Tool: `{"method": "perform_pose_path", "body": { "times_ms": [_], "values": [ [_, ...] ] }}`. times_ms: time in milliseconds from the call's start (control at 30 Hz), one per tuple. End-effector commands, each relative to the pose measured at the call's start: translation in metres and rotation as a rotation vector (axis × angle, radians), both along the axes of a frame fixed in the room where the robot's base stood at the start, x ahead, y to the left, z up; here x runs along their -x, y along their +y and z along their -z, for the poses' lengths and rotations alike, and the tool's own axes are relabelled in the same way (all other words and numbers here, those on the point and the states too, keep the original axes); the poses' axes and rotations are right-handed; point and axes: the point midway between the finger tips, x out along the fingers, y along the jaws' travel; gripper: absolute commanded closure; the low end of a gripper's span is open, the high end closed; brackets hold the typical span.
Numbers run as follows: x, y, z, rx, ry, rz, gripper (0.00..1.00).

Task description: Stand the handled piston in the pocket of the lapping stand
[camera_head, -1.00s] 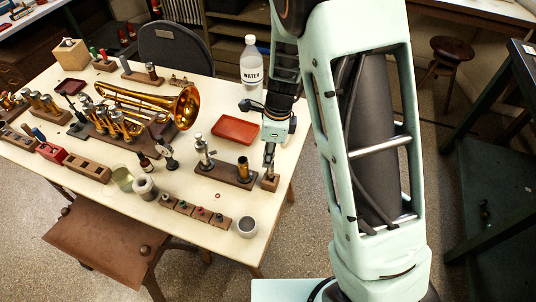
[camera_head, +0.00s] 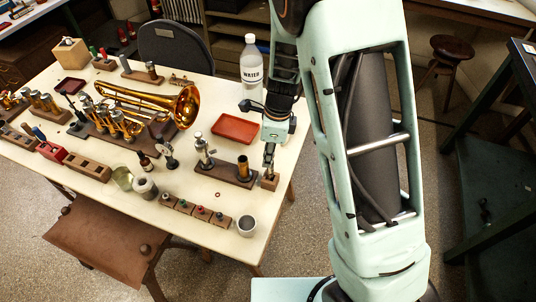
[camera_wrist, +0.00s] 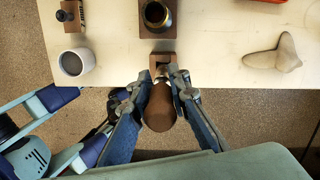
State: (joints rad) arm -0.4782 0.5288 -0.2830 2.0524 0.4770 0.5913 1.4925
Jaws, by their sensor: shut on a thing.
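My gripper (camera_wrist: 158,88) is shut on the handled piston, whose brown rounded wooden handle (camera_wrist: 158,112) shows between the fingers in the wrist view. In the head view my gripper (camera_head: 269,160) points down over a small wooden pocket block (camera_head: 270,182) at the right end of the lapping stand (camera_head: 212,171). In the wrist view the pocket block (camera_wrist: 162,57) lies just beyond the fingertips. The piston's lower end is hidden by handle and fingers, so I cannot tell whether it is inside the pocket. A brass cylinder (camera_head: 243,168) stands upright on the stand.
A grey cup (camera_head: 246,225) and a row of small wooden blocks (camera_head: 184,206) lie near the front edge. A red tray (camera_head: 235,129) and a water bottle (camera_head: 250,64) are behind. A pale lobed thing (camera_wrist: 275,53) lies right of the pocket block in the wrist view.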

Motion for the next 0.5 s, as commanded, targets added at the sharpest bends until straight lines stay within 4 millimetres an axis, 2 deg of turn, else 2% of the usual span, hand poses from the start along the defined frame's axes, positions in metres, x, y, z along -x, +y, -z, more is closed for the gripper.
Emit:
{"method": "perform_pose_path", "body": {
  "times_ms": [500],
  "values": [
    [0.0,0.0,0.017,0.0,0.0,0.001,1.0]
  ]
}}
